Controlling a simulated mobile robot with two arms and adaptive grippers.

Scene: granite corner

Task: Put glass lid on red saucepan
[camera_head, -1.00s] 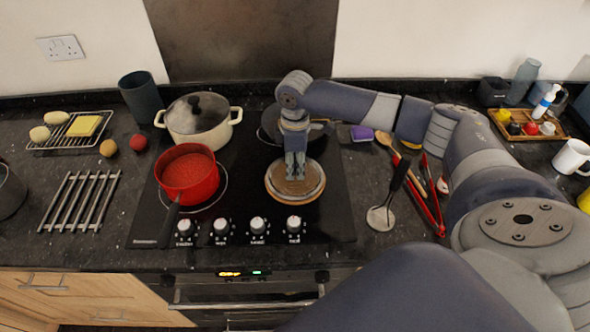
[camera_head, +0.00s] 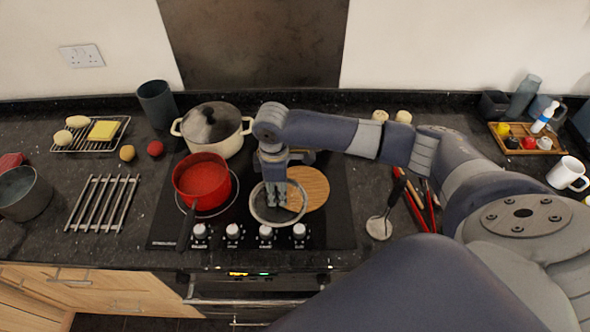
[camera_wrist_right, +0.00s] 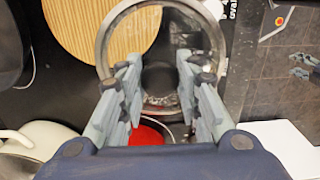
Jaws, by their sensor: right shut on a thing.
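The red saucepan (camera_head: 203,178) stands on the left front burner, with red contents and its dark handle toward the front. The glass lid (camera_head: 257,212) with a metal rim hangs from my right gripper (camera_head: 275,198), to the right of the saucepan and apart from it. In the right wrist view my right gripper (camera_wrist_right: 160,95) is shut on the lid's dark knob, and the lid's rim (camera_wrist_right: 103,50) rings the fingertips. A bit of red shows below the lid there.
A round wooden board (camera_head: 313,187) lies on the hob right of the lid. A cream pot (camera_head: 229,140) with a dark-knobbed lid stands behind the saucepan. A metal rack (camera_head: 103,203) lies to the left. Utensils (camera_head: 410,200) lie right of the hob.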

